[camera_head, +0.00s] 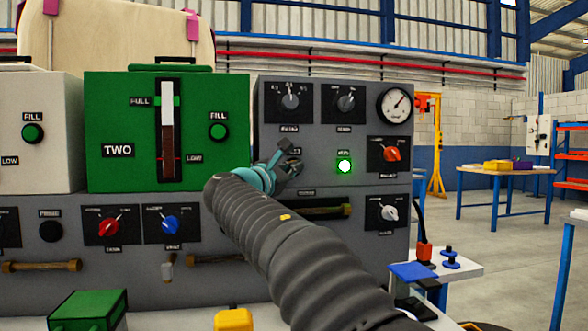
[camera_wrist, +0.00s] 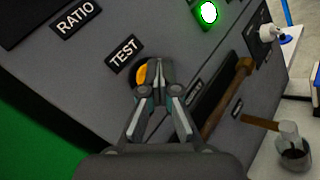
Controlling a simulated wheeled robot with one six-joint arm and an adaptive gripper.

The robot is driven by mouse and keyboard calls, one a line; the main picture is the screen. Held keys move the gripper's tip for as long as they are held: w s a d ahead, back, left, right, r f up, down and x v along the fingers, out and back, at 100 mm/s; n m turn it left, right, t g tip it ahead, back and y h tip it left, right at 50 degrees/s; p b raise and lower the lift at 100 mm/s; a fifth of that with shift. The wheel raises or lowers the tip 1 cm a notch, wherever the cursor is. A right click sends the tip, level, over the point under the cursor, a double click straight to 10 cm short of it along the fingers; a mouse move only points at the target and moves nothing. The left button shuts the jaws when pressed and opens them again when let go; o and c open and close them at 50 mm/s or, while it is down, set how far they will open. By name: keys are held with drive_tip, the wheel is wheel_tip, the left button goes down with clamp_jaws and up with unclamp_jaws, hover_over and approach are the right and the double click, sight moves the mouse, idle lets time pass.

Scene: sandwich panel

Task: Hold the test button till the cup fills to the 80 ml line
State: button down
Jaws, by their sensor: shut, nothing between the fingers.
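My gripper (camera_wrist: 159,88) is shut and empty, with its fingertips at the panel face just beside the TEST label (camera_wrist: 123,53). A yellow-orange test button (camera_wrist: 141,75) shows partly behind the fingertips; they overlap it, and I cannot tell how far it is pressed. In the head view my gripper (camera_head: 290,158) reaches the grey panel, and the button is hidden there. A small vessel with dark contents (camera_wrist: 295,158), seemingly the cup, is at the lower right of the wrist view. Its 80 ml line and fill level are too small to read.
A green lamp (camera_head: 345,166) is lit on the grey panel (camera_head: 330,134). A brown bar handle (camera_wrist: 228,98) runs across the panel close to my gripper. The green TWO tank (camera_head: 222,100) stands at left. A white side table (camera_head: 466,271) stands at right.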

drive_tip(key=shift+s+d+b, duration=0.2)
drive_tip(key=shift+s+b, duration=0.2)
drive_tip(key=shift+s, duration=0.25)
drive_tip(key=shift+s, duration=0.1)
drive_tip(key=shift+s+d+b, duration=0.25)
drive_tip(key=shift+s+b, duration=0.2)
drive_tip(key=shift+s, duration=0.35)
drive_tip(key=shift+s+d+b, duration=0.2)
drive_tip(key=shift+s+b, duration=0.3)
drive_tip(key=shift+s, duration=0.25)
drive_tip(key=shift+s+d+b, duration=0.25)
drive_tip(key=shift+s+b, duration=0.2)
drive_tip(key=shift+s, duration=0.35)
